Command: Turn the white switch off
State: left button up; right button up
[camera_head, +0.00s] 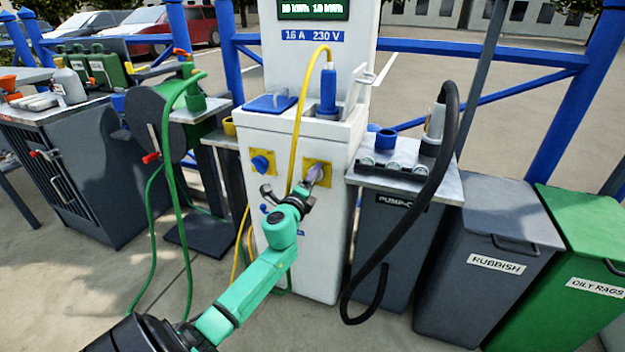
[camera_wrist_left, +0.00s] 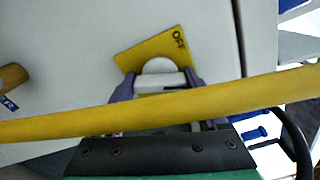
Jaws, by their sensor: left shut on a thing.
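The white switch (camera_wrist_left: 158,67) sits on a yellow plate (camera_wrist_left: 135,58) marked OFF, on the white power post's front. In the head view that plate (camera_head: 326,166) is the right one of two, and my gripper largely hides its switch. My left gripper (camera_wrist_left: 158,83) has its purple fingers on either side of the white switch and is shut on it. It also shows in the head view (camera_head: 313,176), reaching up to the plate. The switch's exact pointing direction is hard to tell. My right gripper is out of view.
A yellow cable (camera_head: 297,110) hangs from a blue plug (camera_head: 328,92) down past my left gripper and crosses the wrist view. A blue switch (camera_head: 261,163) is left of the white one. A black hose (camera_head: 398,245) and a grey rubbish bin (camera_head: 487,265) stand at right.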

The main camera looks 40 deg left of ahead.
pick_arm(q)
jog(key=shift+n, duration=1.5)
jog(key=shift+n+p, duration=0.3)
jog(key=shift+n, duration=1)
jog(key=shift+n+p, duration=0.4)
jog(key=shift+n, duration=0.5)
jog(key=n+p, duration=0.1)
jog(key=n, duration=0.1)
jog(key=shift+n, duration=0.3)
jog(key=shift+f+n+p, duration=0.15)
jog(key=shift+n+p, duration=0.55)
jog(key=shift+n, duration=0.8)
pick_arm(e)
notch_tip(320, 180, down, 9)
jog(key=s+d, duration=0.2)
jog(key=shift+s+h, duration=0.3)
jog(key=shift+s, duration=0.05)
